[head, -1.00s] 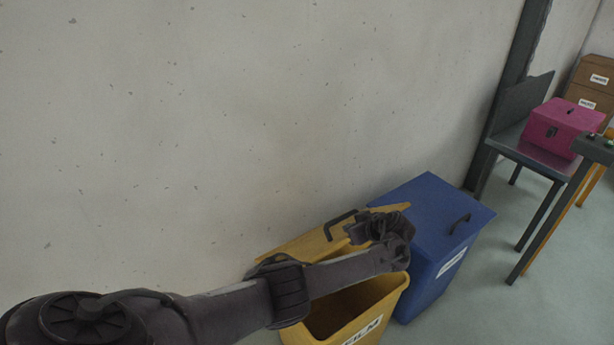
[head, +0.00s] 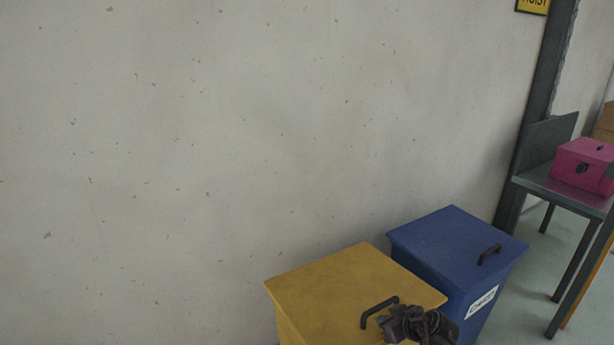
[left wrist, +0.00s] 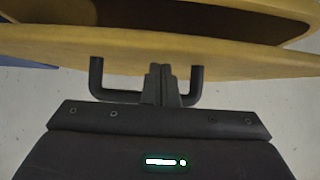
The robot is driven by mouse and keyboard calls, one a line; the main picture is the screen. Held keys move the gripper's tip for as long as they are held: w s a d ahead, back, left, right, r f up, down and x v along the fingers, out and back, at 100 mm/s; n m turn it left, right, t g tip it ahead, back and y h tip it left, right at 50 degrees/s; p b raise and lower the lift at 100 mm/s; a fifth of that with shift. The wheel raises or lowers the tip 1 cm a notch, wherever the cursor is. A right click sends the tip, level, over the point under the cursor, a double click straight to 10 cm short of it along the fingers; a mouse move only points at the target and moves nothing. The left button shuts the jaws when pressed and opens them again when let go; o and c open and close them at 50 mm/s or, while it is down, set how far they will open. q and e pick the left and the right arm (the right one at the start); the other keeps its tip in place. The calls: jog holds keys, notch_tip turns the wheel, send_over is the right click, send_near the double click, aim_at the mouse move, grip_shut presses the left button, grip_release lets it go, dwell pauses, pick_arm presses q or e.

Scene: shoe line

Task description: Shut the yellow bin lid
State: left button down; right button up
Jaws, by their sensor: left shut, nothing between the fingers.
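The yellow bin (head: 289,325) stands against the wall. Its yellow lid (head: 335,277) looks lowered over it in the head view, with a dark handle (head: 378,309) on top. In the left wrist view the lid (left wrist: 230,57) shows nearly edge-on, with the dark bin opening (left wrist: 170,22) visible beyond it, so a gap remains there. My left gripper (head: 398,325) is at the lid's front, beside the handle. In the left wrist view its fingers (left wrist: 162,75) are shut and empty, between the legs of the handle (left wrist: 97,80). My right gripper is out of view.
A blue bin (head: 455,245) with its lid down stands close on the right of the yellow bin. Further right is a grey table (head: 560,193) with a pink box (head: 583,165). The wall (head: 200,150) is close behind the bins.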

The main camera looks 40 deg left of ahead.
pick_arm(q)
jog(key=shift+d+f, duration=0.25)
jog(key=shift+f, duration=0.15)
jog(key=shift+f+b, duration=0.15)
jog(key=shift+b, duration=0.15)
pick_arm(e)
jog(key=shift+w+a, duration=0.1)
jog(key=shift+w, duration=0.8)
pick_arm(q)
jog(key=shift+d, duration=0.1)
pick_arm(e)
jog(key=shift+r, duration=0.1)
